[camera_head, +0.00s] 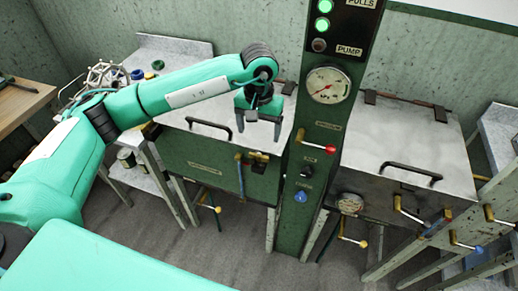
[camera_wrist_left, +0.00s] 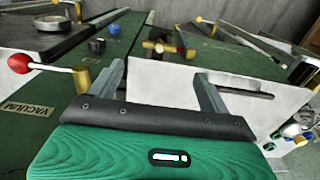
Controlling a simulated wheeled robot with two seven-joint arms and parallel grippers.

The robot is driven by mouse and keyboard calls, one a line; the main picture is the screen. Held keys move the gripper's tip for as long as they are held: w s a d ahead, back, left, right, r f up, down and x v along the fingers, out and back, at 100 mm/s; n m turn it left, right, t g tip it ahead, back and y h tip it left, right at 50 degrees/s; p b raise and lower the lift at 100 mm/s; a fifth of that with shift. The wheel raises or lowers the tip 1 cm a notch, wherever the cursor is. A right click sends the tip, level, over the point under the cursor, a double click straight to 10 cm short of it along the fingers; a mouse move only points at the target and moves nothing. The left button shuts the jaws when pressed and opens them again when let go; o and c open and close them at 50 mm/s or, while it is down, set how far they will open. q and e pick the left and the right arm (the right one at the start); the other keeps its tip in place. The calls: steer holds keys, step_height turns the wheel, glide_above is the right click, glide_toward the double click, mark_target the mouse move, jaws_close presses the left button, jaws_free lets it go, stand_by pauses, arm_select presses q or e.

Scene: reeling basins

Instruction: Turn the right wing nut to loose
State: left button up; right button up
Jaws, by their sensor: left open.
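A brass wing nut (camera_head: 258,157) sits at the front edge of the left basin's lid, beside the green column. Another brass wing nut (camera_head: 441,222) sits at the front right of the right basin (camera_head: 395,205). My left gripper (camera_head: 260,124) is open and empty, pointing down above the left basin's lid (camera_head: 183,122). It is apart from the nearer wing nut. In the left wrist view, a brass wing nut (camera_wrist_left: 160,46) shows beyond the gap between the open fingers (camera_wrist_left: 160,75). My right gripper is not in view.
The green column (camera_head: 315,150) with a gauge (camera_head: 327,85) and a red-knobbed lever (camera_head: 330,149) stands right of my left gripper. Black handles (camera_head: 209,128) (camera_head: 411,172) rise from the lids. Yellow-tipped levers (camera_head: 217,209) stick out low in front.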

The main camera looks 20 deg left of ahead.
mark_target(259, 154)
arm_select(q)
step_height(259, 154, down, 10)
steer(key=p, duration=0.2)
steer(key=shift+r+p, duration=0.25)
steer(key=shift+p, duration=0.1)
steer(key=shift+c, duration=0.2)
steer(key=c, duration=1)
steer(key=shift+o, duration=0.2)
